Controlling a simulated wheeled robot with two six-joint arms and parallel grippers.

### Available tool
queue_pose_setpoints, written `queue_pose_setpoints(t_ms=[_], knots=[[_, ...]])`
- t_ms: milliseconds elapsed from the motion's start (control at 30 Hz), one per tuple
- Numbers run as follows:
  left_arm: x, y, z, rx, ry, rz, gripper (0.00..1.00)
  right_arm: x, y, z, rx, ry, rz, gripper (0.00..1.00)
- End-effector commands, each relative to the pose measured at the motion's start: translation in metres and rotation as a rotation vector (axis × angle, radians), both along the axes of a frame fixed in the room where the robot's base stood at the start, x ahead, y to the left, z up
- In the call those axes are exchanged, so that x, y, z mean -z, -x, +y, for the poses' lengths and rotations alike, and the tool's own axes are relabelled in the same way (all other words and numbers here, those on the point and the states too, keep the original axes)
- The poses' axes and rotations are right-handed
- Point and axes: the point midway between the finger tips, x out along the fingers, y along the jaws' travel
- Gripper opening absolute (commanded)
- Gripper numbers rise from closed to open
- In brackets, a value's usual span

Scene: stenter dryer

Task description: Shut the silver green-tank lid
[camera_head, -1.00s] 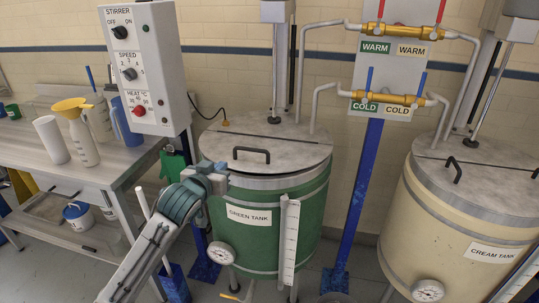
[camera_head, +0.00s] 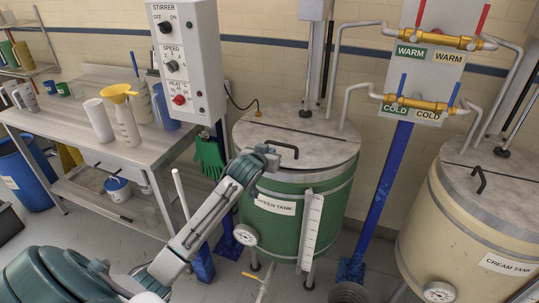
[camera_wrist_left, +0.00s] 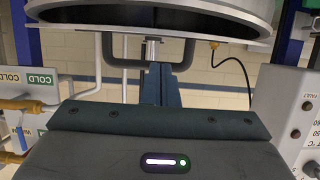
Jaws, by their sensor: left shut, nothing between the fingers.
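The green tank (camera_head: 280,216) stands in the middle of the head view. A black handle (camera_head: 281,147) sits near the lid's front left edge. My left gripper (camera_head: 270,154) is at that edge, right beside the handle; its tips are small and partly hidden. In the left wrist view, the shut fingers (camera_wrist_left: 160,84) point toward a dark U-shaped bar, below a silver rim with a dark band. My right gripper is not in view.
The cream tank (camera_head: 468,245) stands at the right. A blue post (camera_head: 379,205) with a warm and cold valve panel (camera_head: 425,60) stands between the tanks. The stirrer control box (camera_head: 185,60) is at the left, above a workbench (camera_head: 75,125) with bottles and a yellow funnel.

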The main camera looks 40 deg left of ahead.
Motion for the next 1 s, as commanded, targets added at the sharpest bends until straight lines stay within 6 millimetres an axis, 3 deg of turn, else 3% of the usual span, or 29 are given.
queue_pose_setpoints(t_ms=[233, 600, 1000], knots=[[0.019, 0.002, -0.001, 0.000, 0.000, -0.002, 0.00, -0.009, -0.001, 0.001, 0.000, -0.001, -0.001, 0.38], [0.022, 0.003, -0.001, 0.000, -0.002, -0.004, 0.00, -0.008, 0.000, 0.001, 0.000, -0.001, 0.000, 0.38], [0.053, 0.005, -0.001, -0.002, -0.025, -0.100, 0.00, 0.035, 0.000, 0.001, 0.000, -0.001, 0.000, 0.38]])
